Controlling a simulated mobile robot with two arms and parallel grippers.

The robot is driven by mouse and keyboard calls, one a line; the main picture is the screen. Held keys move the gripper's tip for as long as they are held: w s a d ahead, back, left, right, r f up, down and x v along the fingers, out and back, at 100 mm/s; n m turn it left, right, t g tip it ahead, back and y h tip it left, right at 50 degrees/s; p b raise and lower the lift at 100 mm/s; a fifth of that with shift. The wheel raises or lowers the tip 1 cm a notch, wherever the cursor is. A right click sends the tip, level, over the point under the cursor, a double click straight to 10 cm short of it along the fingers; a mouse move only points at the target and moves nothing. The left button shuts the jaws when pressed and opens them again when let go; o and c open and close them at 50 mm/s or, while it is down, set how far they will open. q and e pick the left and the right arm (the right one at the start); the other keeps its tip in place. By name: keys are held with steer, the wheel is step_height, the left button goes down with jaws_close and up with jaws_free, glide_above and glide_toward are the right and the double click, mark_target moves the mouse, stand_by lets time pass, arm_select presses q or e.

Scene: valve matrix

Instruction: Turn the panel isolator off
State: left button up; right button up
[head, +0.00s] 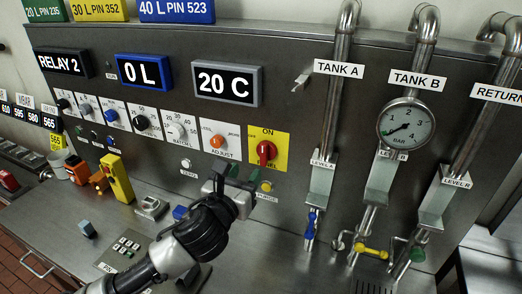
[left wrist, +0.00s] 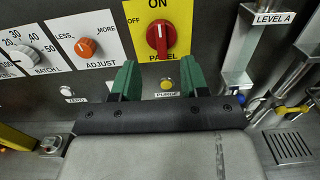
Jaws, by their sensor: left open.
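The panel isolator is a red rotary knob (head: 265,152) on a yellow plate (head: 283,146) marked ON at the top and PANEL below. In the left wrist view the knob (left wrist: 157,38) stands upright, its bar toward ON, with OFF printed at the plate's upper left. My left gripper (head: 244,175) is just below the knob in the head view. In the left wrist view its green fingers (left wrist: 158,80) are apart and empty, below the plate, with the knob above the gap between them. My right gripper is not in view.
An orange ADJUST knob (head: 217,141) is left of the plate. A yellow PURGE button (left wrist: 167,84) is just below it. Tank pipes with a gauge (head: 406,125) stand to the right. A yellow block (head: 117,178) and other small items sit on the counter at the left.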

mark_target(262, 150)
arm_select(q)
steer(key=p+x, duration=0.2)
steer(key=x, duration=0.8)
steer(key=shift+a, duration=0.1)
jaws_close()
